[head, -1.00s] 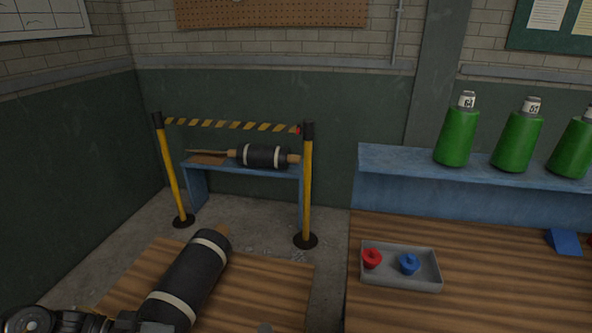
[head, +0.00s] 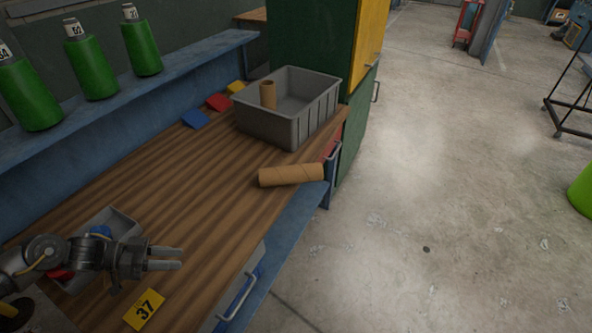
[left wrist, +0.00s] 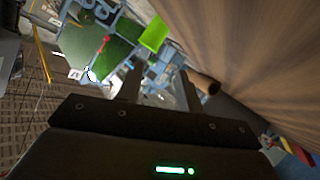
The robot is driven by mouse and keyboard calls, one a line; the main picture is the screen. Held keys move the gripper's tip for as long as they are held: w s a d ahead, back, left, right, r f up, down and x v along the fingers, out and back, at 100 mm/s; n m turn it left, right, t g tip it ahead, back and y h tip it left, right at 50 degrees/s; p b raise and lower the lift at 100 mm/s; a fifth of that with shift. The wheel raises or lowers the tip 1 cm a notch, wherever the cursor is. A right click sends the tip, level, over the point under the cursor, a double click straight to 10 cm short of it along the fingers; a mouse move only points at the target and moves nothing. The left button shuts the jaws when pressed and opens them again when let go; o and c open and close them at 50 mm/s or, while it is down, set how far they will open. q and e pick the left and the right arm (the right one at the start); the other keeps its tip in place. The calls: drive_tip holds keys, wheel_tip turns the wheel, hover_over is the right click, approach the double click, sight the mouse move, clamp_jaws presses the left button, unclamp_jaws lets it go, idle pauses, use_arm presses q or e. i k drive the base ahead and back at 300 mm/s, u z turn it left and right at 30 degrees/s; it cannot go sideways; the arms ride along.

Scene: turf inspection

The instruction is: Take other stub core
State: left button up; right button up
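One brown cardboard core (head: 291,174) lies on its side near the bench's front right edge. Another cardboard core (head: 268,96) stands upright inside the grey bin (head: 296,132). My left gripper (head: 181,258) is over the near left part of the bench, to the left of the lying core and apart from it. Its two fingers stand apart with nothing between them. In the left wrist view, the fingers (left wrist: 160,88) are also apart, and a core (left wrist: 205,83) shows beyond them at the bench edge. My right gripper is out of view.
A small grey tray (head: 122,222) with a blue and a red piece is partly behind my left arm. A yellow tag 37 (head: 144,309) lies near the front edge. Green bottles (head: 88,68) stand on the blue shelf. The middle of the bench is clear.

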sight(310, 172)
drive_tip(key=z, duration=0.4)
drive_tip(key=i, duration=1)
drive_tip(key=u, duration=0.05)
